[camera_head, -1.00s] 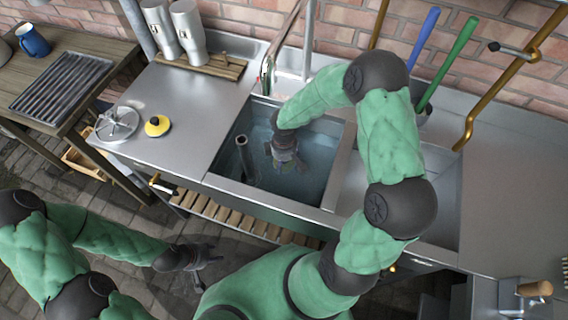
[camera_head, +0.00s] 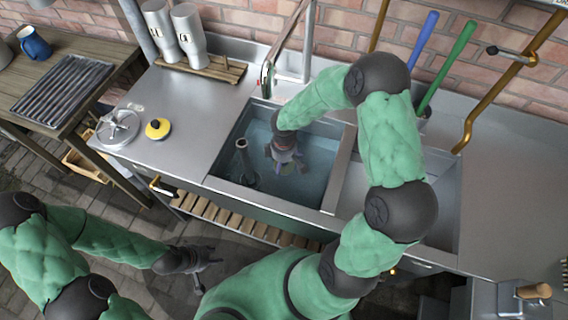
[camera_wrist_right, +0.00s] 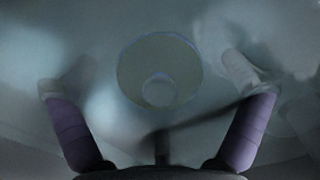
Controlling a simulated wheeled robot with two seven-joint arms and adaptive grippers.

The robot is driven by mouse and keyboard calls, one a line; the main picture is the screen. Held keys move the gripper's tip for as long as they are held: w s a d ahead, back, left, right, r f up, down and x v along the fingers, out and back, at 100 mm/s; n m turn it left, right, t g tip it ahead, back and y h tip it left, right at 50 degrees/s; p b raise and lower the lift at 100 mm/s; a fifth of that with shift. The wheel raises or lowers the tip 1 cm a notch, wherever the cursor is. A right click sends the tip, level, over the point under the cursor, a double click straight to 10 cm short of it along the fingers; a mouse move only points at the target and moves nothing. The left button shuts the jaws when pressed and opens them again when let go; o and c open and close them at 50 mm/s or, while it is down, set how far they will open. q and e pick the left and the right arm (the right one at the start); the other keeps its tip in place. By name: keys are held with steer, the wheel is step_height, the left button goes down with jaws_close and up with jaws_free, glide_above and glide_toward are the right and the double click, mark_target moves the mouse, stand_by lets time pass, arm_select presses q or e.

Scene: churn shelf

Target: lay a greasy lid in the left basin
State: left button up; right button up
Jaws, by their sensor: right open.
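The left basin (camera_head: 228,150) of the steel sink holds water and an upright dark pipe (camera_head: 245,162). My right gripper (camera_head: 286,168) reaches down into this basin, fingers spread. In the right wrist view, its purple fingers (camera_wrist_right: 160,98) are wide apart with nothing between them. Beyond them is a blurred round disc (camera_wrist_right: 135,75) with a smaller pale circle; I cannot tell whether it is a lid or part of the basin. A round metal lid-like piece (camera_head: 118,128) lies on the left drainboard. My left gripper (camera_head: 208,266) is open and empty, below the counter front.
A yellow and black round piece (camera_head: 158,129) sits on the drainboard (camera_head: 200,110). Two metal churns (camera_head: 188,35) stand on a wooden rack behind. A tap (camera_head: 268,78) rises behind the basin. The right basin (camera_head: 442,205) is partly hidden by my right arm.

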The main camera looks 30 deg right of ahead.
step_height(320, 180, up, 11)
steer(key=p, duration=0.4)
steer(key=shift+r, duration=0.15)
